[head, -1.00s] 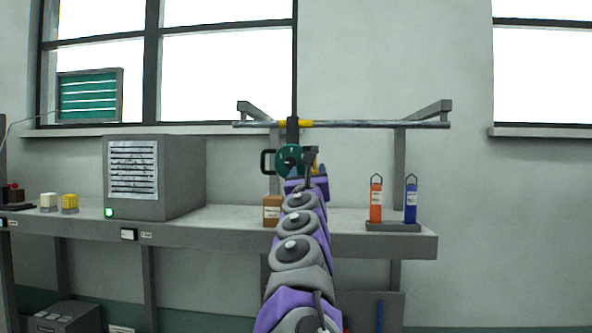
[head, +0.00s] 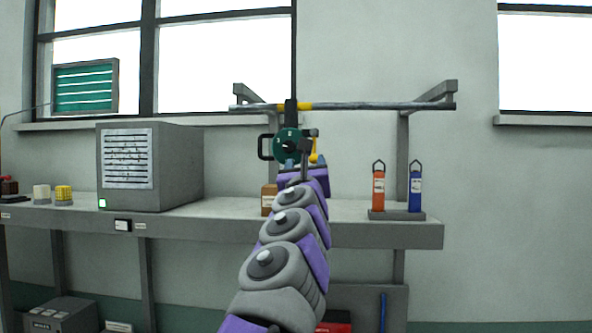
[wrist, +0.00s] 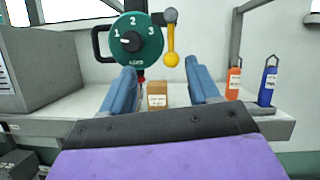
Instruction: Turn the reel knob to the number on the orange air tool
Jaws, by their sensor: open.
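A green reel (head: 289,143) hangs from the rail above the bench. In the wrist view its face (wrist: 150,60) shows the numbers 1, 2 and 3 around a dark central knob (wrist: 130,41).
A blue tool (head: 415,190) stands beside the orange one. A brown box (wrist: 157,95) sits on the bench below the reel. A yellow-ended lever (wrist: 171,45) hangs at the reel's right. A large grey unit (head: 175,165) stands to the left.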

